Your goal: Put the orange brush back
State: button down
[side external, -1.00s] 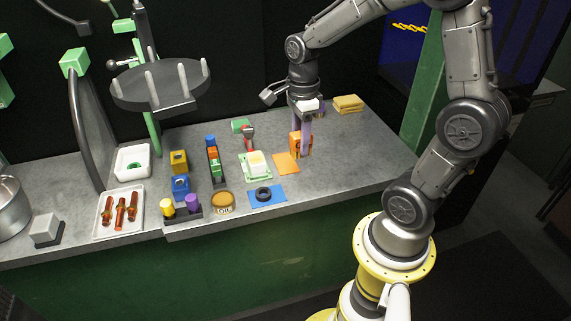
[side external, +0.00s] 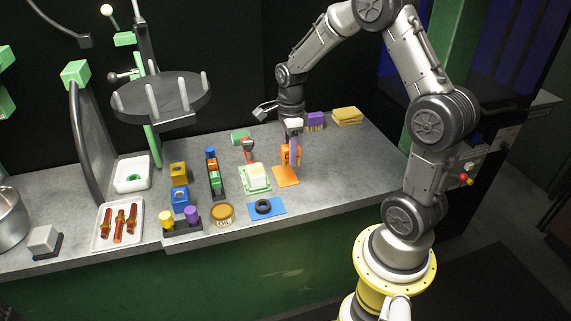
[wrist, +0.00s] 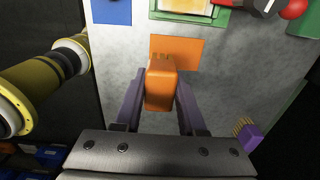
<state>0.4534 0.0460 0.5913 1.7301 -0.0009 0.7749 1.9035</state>
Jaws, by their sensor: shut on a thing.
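The orange brush (wrist: 159,88) is held between the two purple fingers of my gripper (wrist: 160,98). In the side view, the orange brush (side external: 285,156) is partly hidden by my gripper (side external: 292,152). The flat orange mat (side external: 287,178) lies on the counter just below and in front of it. In the wrist view, the brush's far end overlaps the near edge of the orange mat (wrist: 186,48). I cannot tell whether the brush touches the mat or counter.
A purple brush (side external: 315,119) stands behind my gripper, with a yellow sponge (side external: 347,116) to its right. A green tray with a pale block (side external: 255,178) is left of the orange mat. A blue mat (side external: 281,207) with a black ring is in front. The counter at right is clear.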

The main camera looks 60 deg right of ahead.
jog(key=shift+w+d+f, duration=0.25)
jog(key=shift+w+f, duration=0.2)
jog(key=shift+f, duration=0.15)
jog(key=shift+w+d+f, duration=0.2)
jog(key=shift+w+f, duration=0.25)
jog(key=shift+f, duration=1.7)
jog(key=shift+f, duration=0.1)
jog(key=shift+c, duration=2.4)
grip_release()
jog(key=shift+f, duration=0.1)
